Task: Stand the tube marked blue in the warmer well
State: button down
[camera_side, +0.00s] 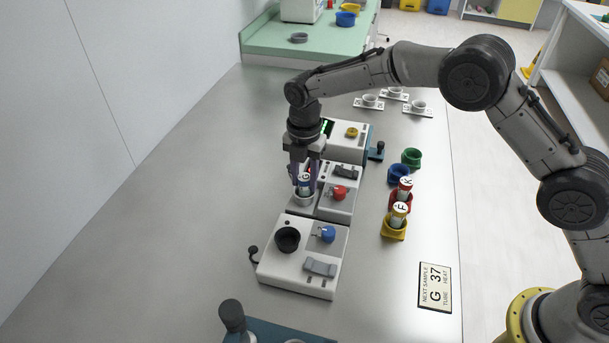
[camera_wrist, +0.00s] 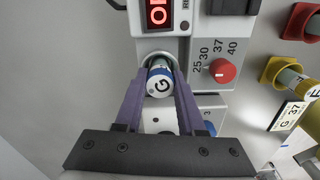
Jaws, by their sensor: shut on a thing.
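The tube with a blue band and a white top marked G (camera_wrist: 160,84) is between the fingers of my gripper (camera_wrist: 160,100). In the side view the tube (camera_side: 305,180) looks roughly upright, with its lower end at the mouth of the pale round warmer well (camera_side: 303,200). The well's rim (camera_wrist: 158,56) also shows in the wrist view, partly covered by the tube. How deep the tube sits I cannot tell. My gripper (camera_side: 304,178) is shut on it.
A white unit with a black well (camera_side: 287,239) stands in front, another unit (camera_side: 346,146) behind. To the right, a red holder (camera_side: 396,203) and a yellow holder (camera_side: 394,230) bear tubes; green (camera_side: 411,158) and blue (camera_side: 397,175) holders look empty. A card (camera_side: 434,287) reads G 37.

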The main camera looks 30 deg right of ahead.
aim_at(305, 176)
jog(key=c, duration=0.8)
grip_release()
notch_tip(305, 176, up, 11)
dwell(0.5)
dwell(0.3)
